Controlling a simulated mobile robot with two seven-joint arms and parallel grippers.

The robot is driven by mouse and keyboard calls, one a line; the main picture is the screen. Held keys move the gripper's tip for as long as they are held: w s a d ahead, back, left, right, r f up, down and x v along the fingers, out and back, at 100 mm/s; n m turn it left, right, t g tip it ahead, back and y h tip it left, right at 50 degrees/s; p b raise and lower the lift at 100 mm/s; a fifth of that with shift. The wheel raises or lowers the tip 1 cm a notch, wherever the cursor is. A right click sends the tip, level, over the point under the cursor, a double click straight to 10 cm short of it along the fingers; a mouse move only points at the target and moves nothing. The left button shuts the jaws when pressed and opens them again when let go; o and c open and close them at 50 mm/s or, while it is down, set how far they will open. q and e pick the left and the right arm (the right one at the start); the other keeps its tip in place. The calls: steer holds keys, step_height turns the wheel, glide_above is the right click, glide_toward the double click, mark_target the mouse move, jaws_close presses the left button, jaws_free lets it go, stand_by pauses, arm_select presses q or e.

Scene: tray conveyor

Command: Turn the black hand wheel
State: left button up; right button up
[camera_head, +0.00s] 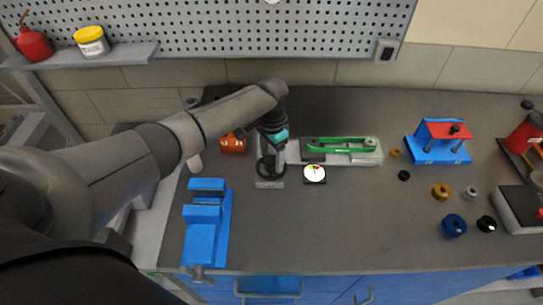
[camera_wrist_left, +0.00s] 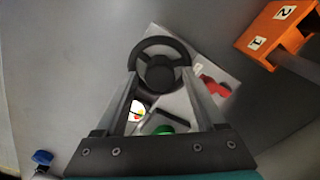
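The black hand wheel (camera_head: 270,171) stands on a small light grey base near the back of the bench, left of the middle. It also shows in the left wrist view (camera_wrist_left: 165,72), with its rim and dark hub clear. My left gripper (camera_head: 272,156) reaches down over the wheel from behind. In the left wrist view my left gripper (camera_wrist_left: 160,74) has its two fingers apart, with the wheel's hub and lower rim between the tips. I cannot tell whether the fingers touch the rim. My right gripper is not in view.
A round gauge (camera_head: 315,173) sits just right of the wheel, before a green belt unit (camera_head: 340,147). An orange block (camera_head: 233,143) stands behind left. A blue vice (camera_head: 207,222) stands front left. Several knobs and a blue-red fixture (camera_head: 440,140) lie right. The front middle is clear.

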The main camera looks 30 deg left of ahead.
mark_target(271, 161)
arm_select(q)
step_height(271, 161, up, 15)
steer(key=shift+r+p, duration=0.15)
steer(key=shift+p, duration=0.5)
steer(key=shift+s, duration=0.1)
stand_by(0.4)
